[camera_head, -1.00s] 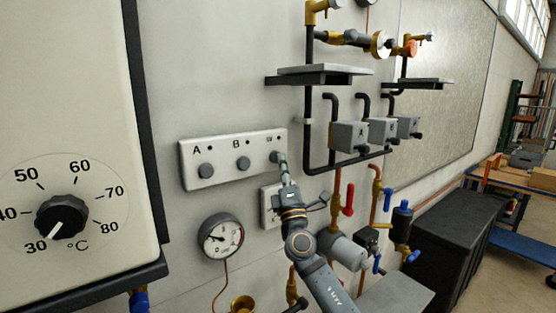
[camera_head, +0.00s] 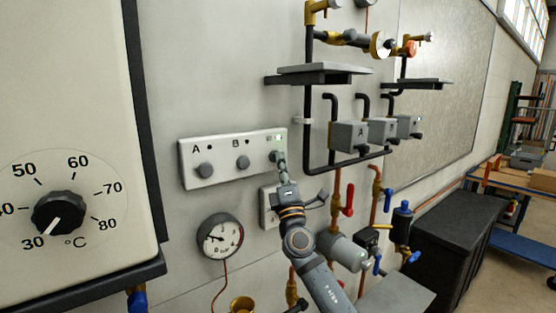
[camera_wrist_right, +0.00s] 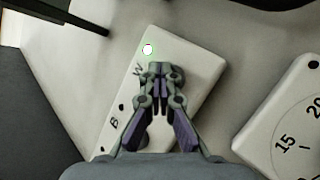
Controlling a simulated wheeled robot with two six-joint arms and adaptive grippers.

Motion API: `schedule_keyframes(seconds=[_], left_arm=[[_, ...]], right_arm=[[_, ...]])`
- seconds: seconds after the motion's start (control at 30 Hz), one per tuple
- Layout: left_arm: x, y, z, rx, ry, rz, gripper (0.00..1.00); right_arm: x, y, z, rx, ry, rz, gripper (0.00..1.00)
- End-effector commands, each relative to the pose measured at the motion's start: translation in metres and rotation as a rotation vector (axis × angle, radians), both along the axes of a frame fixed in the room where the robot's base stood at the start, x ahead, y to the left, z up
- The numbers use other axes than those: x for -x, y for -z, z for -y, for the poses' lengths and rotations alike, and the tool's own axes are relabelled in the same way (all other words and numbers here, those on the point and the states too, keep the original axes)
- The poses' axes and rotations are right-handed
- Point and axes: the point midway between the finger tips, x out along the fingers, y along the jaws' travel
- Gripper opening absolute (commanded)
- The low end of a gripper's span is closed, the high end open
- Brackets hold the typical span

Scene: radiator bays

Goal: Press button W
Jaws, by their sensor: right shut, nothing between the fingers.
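A white button panel (camera_head: 222,172) is fixed to the grey wall, with round grey buttons A (camera_head: 205,170) and B (camera_head: 243,162) in a row. Button W (camera_head: 274,156) is at the panel's right end, largely covered by my right gripper (camera_head: 280,160). The small lamp (camera_head: 279,138) above it glows whitish green. In the right wrist view the panel (camera_wrist_right: 185,50), the letter W and the lit lamp (camera_wrist_right: 148,49) show. There the shut fingers of my right gripper (camera_wrist_right: 158,72) lie over the button and hide it. My left gripper is out of view.
A large thermostat dial (camera_head: 60,213) is close on the left. A pressure gauge (camera_head: 220,237) hangs below the panel. Black pipes (camera_head: 309,110), grey valve boxes (camera_head: 348,135) and a shelf (camera_head: 322,72) stand out from the wall to the right.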

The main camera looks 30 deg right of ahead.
Motion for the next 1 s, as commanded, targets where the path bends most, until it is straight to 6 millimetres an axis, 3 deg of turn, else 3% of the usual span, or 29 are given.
schedule_keyframes(seconds=[0.43, 0.8, 1.0], left_arm=[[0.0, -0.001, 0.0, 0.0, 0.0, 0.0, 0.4], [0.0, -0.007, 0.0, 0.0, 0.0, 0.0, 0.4], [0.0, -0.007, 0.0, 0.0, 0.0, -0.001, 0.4]], right_arm=[[0.01, 0.0, 0.001, 0.001, 0.0, -0.001, 0.0], [0.053, 0.001, 0.004, 0.006, 0.001, 0.0, 0.0], [0.066, 0.001, 0.004, 0.003, 0.0, -0.001, 0.0]])
